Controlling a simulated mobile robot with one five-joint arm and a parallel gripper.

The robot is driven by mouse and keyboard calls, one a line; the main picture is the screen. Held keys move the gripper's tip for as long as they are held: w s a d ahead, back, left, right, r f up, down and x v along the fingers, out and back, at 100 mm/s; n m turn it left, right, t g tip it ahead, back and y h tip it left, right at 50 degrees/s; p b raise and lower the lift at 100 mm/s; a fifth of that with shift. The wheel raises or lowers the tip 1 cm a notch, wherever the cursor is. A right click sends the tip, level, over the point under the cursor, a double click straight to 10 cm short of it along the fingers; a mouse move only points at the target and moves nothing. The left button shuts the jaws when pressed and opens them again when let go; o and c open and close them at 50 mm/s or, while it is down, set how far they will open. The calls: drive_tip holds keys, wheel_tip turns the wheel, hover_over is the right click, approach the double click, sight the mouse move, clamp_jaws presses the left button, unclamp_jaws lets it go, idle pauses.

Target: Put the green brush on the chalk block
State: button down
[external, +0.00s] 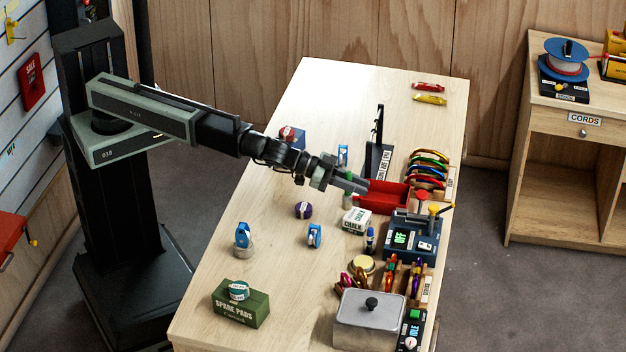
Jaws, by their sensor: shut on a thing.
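My gripper (356,185) is at the end of my outstretched arm, above the right half of the table. It is shut on the green brush (348,200), a small upright piece that shows below the fingers, partly hidden by them. The chalk block (356,221), a white box with green lettering, lies on the table just below and slightly right of the brush in the picture. I cannot tell whether the brush touches the block.
A red open tray (382,197) is close by on the right. A blue device (411,237) and a small blue bottle (370,240) stand near the block. A grey lidded box (369,318) and a green spare pads box (240,307) are at the front.

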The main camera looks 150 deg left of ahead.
wheel_tip(320, 180, up, 8)
drive_tip(key=p, duration=0.7)
drive_tip(key=s+d+f+b, duration=0.2)
drive_tip(key=s+d+b, duration=0.1)
drive_tip(key=s, duration=0.3)
drive_tip(key=s+d+f+b, duration=0.2)
drive_tip(key=s+d+f, duration=0.1)
drive_tip(key=s, duration=0.3)
drive_tip(key=w+a+f+b, duration=0.1)
drive_tip(key=w+a, duration=0.1)
drive_tip(key=w, duration=0.2)
drive_tip(key=w+a+f+b, duration=0.2)
drive_tip(key=w+a, duration=0.1)
drive_tip(key=w, duration=0.2)
drive_tip(key=w+a+f+b, duration=0.2)
drive_tip(key=w+a, duration=0.1)
drive_tip(key=w, duration=0.2)
drive_tip(key=shift+w, duration=0.1)
drive_tip(key=shift+r, duration=0.2)
drive_tip(key=shift+f, duration=0.15)
drive_tip(key=c, duration=1.3)
unclamp_jaws()
